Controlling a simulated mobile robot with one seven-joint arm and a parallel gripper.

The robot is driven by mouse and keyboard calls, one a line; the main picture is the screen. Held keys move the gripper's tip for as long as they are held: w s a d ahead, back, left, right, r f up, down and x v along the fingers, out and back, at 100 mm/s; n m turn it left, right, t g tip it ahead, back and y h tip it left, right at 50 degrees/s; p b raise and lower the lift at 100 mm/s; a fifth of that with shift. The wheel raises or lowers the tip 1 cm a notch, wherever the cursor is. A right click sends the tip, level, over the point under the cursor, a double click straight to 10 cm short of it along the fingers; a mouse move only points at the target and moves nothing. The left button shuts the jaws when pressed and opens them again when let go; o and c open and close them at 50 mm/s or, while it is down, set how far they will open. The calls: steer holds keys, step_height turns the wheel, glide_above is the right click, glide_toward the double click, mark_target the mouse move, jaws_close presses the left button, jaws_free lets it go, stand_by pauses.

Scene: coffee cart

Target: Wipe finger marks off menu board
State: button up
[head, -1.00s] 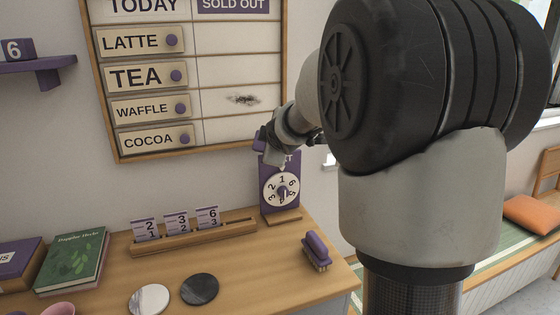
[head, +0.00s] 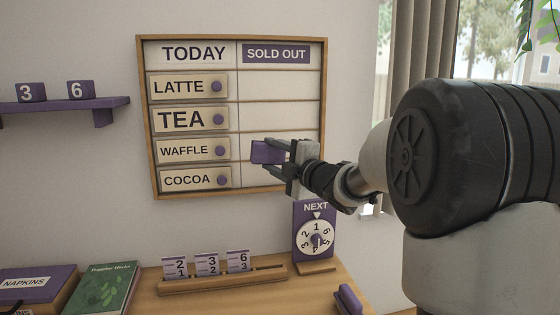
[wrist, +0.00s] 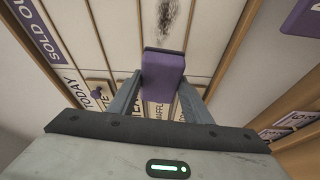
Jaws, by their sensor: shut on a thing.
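The menu board (head: 324,110) hangs on the wall in a wooden frame, with a TODAY column of name plates and a SOLD OUT column. A dark smudge (wrist: 167,14) marks a pale panel at the top of the wrist view. In the head view, my gripper and its load hide the smudge. My gripper (head: 270,155) is shut on a purple block (head: 265,152), in front of the SOLD OUT column by the WAFFLE row. The purple block (wrist: 163,68) sits between both fingers in the wrist view, below the smudge. I cannot tell whether it touches the board.
A purple dial stand (head: 300,240) stands below the board's right corner. A wooden rack (head: 215,284) with number cards, a green book (head: 105,288), a napkins box (head: 35,288) and a purple brush (head: 347,299) are on the counter. A purple shelf (head: 60,104) is left.

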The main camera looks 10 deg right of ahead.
steer(key=shift+w+p, duration=0.95)
steer(key=shift+w, duration=1.6)
steer(key=shift+w, duration=0.95)
steer(key=d+p, duration=0.1)
steer(key=d, duration=1)
steer(key=shift+d+p, duration=0.2)
steer(key=shift+p, duration=0.2)
steer(key=a+b, duration=0.6)
steer(key=a, duration=0.5)
steer(key=shift+a, duration=0.2)
steer(key=shift+s, duration=0.1)
